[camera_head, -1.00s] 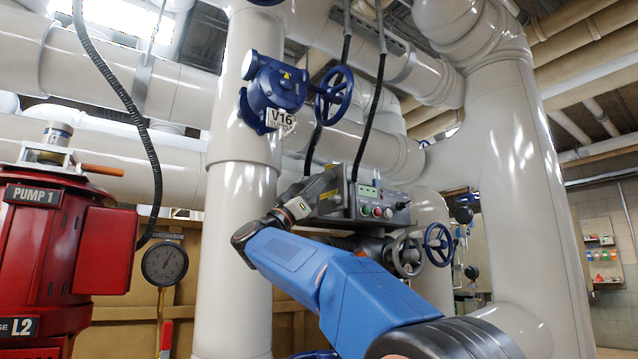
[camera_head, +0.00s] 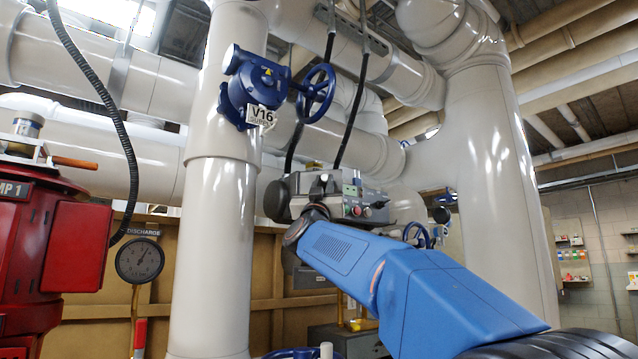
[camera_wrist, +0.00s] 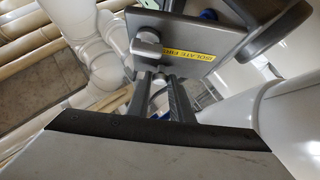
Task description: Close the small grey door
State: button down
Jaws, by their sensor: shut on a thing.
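The small grey door (camera_wrist: 205,42) shows at the top of the wrist view as a tilted grey plate with a yellow "ISOLATE FIRST" label and a silver block-like fitting on its face. My gripper (camera_wrist: 160,88) reaches up to its near edge, with two grey fingers closed on part of it. The exact spot gripped is partly hidden between the fingers. In the head view my wrist is in front of the control box (camera_head: 365,200), and I cannot make out the door or the fingertips clearly there.
A thick white vertical pipe (camera_head: 208,250) stands left of my arm, with the blue valve V16 (camera_head: 258,88) on it. Another large white pipe (camera_head: 490,170) rises to the right. Black cables (camera_head: 352,110) hang above the control box. A red pump (camera_head: 75,230) is at far left.

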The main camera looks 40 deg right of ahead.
jog(key=shift+w+d+n+t+y, duration=0.15)
jog(key=shift+d+n+t+y, duration=0.3)
jog(key=shift+t+y, duration=0.3)
jog(key=shift+w+d+n+t+y, duration=0.1)
jog(key=shift+d+n+t+y, duration=0.35)
jog(key=shift+y, duration=0.45)
jog(key=shift+w+d+n+t+y, duration=0.15)
jog(key=shift+d+n+t+y, duration=0.25)
jog(key=shift+t+y, duration=0.45)
jog(key=shift+w+d+n+t+y, duration=0.3)
jog(key=shift+n+t+y, duration=0.2)
jog(key=shift+y, duration=0.45)
jog(key=shift+w+d+n+t+y, duration=0.15)
jog(key=shift+d+n+t+y, duration=0.25)
jog(key=shift+y, duration=0.55)
jog(key=shift+w+d+r+n+t+y, duration=0.1)
jog(key=shift+w+d+n+t+y, duration=0.6)
jog(key=shift+y, duration=1.25)
jog(key=shift+w+d+f+n+t+y, duration=0.1)
jog(key=shift+w+n+y, duration=0.25)
jog(key=shift+n+y, duration=1.15)
jog(key=shift+w+d+r+n+t+y, duration=0.1)
jog(key=shift+w+d+n+t+y, duration=0.4)
jog(key=shift+y, duration=1.85)
jog(key=shift+a, duration=0.15)
jog(key=c, duration=1.6)
grip_release()
jog(key=shift+w, duration=0.15)
jog(key=v, duration=1.7)
jog(key=shift+s, duration=0.3)
